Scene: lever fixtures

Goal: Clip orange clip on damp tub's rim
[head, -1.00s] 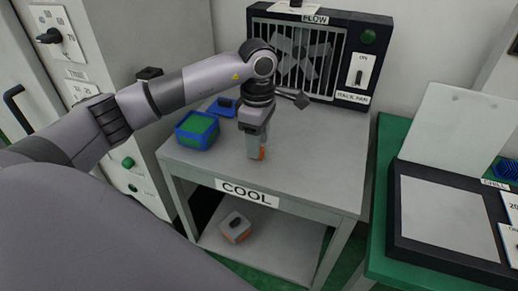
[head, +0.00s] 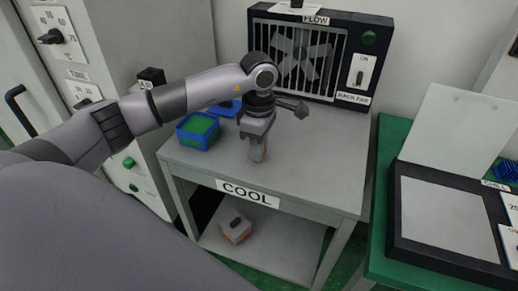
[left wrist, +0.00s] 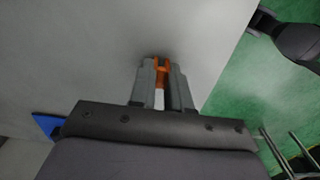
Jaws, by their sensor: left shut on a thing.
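A blue tub (head: 186,139) with green inside stands on the left part of the grey table top in the head view. My left gripper (head: 258,154) points down over the table to the right of the tub, apart from it. It is shut on the orange clip (head: 264,153), which is mostly hidden by the fingers in the head view. In the left wrist view the orange clip (left wrist: 160,68) shows between the two fingertips of the left gripper (left wrist: 162,78). My right gripper is out of view.
A blue lid-like piece (head: 226,108) lies behind the tub. A rack fan (head: 310,55) stands at the table's back. The table top (head: 315,165) is clear on the right. A white and orange box (head: 236,228) sits on the lower shelf. A green bench stands at right.

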